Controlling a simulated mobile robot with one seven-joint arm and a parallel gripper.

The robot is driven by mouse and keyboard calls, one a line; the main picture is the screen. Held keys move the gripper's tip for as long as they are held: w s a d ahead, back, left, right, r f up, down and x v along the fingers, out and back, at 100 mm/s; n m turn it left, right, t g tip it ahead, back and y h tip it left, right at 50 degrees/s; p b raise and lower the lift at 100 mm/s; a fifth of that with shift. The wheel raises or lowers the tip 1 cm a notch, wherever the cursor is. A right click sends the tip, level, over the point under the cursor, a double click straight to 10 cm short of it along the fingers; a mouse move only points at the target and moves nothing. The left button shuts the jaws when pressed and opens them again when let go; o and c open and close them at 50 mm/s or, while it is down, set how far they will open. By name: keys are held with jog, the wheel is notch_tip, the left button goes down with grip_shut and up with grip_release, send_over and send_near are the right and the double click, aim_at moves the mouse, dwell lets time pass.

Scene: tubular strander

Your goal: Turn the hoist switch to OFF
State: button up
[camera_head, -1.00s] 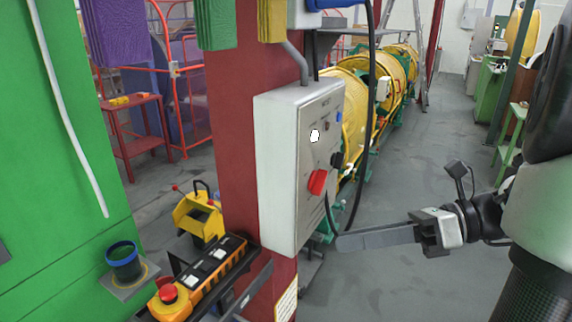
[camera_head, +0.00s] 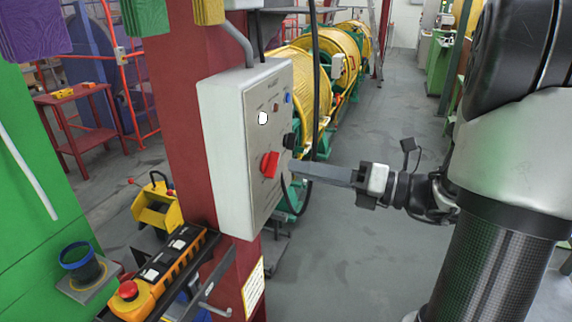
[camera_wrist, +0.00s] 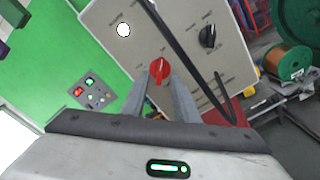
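A grey-white control box (camera_head: 226,150) is fixed to a dark red post. Its front carries a red rotary switch (camera_head: 270,165) and a black rotary switch (camera_head: 289,141); both also show in the wrist view, red (camera_wrist: 159,70) and black (camera_wrist: 208,36). The labels are too small to read, so I cannot tell which one is the hoist switch. My gripper (camera_head: 297,168) is level with the red switch, just off the panel. In the wrist view its fingers (camera_wrist: 160,92) are apart and empty, with the red switch straight ahead between their tips. Contact is not visible.
A black cable (camera_wrist: 190,50) hangs across the panel front, close to my fingers. An orange pendant (camera_head: 165,270) with a red button lies on a shelf below the box. A yellow strander (camera_head: 340,60) stands behind.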

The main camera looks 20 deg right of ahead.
aim_at(277, 164)
jog(key=shift+x, duration=2.3)
jog(key=shift+c, duration=0.2)
grip_shut()
